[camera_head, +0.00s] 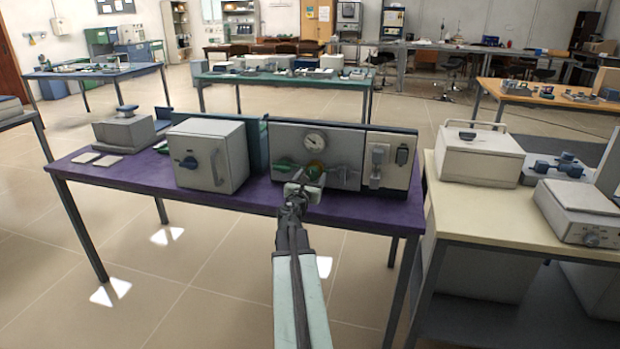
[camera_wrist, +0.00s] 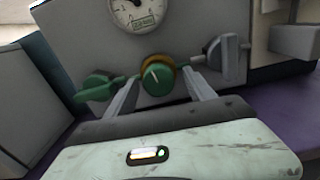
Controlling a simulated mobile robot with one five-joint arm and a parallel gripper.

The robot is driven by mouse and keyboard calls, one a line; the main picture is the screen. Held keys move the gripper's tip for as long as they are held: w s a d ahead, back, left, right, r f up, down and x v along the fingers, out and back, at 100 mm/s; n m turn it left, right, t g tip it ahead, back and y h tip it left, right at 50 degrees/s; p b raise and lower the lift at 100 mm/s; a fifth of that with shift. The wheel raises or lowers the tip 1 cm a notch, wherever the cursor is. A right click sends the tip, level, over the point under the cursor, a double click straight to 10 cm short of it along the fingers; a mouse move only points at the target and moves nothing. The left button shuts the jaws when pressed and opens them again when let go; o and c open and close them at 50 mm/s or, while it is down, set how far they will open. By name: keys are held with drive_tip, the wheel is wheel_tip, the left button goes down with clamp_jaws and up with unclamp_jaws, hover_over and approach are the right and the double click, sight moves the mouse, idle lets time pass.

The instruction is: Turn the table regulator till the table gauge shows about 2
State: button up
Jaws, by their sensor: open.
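The table gauge (camera_head: 315,142) is a round white dial on a grey panel on the purple table. It shows cut off at the top of the wrist view (camera_wrist: 132,12); I cannot read its value surely. Below it, the table regulator, a green round knob with a yellow-brown collar (camera_wrist: 158,76), faces me. My gripper (camera_wrist: 162,84) is open, with one finger on each side of the knob; I cannot tell whether they touch it. In the head view my gripper (camera_head: 301,180) is in front of the panel and hides part of the knob.
A green lever valve (camera_wrist: 95,86) is close left of my gripper and a grey valve handle (camera_wrist: 225,50) close right. A grey box with a blue knob (camera_head: 210,154) stands left on the purple table (camera_head: 120,173). A cream bench (camera_head: 480,217) stands right.

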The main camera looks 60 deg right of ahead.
drive_tip(key=shift+a, duration=0.1)
clamp_jaws()
drive_tip(key=c, duration=1.4)
unclamp_jaws()
drive_tip(key=shift+m, duration=0.9)
drive_tip(key=shift+o, duration=0.2)
drive_tip(key=o, duration=1.4)
drive_tip(key=shift+c, duration=0.2)
drive_tip(key=shift+a, duration=0.1)
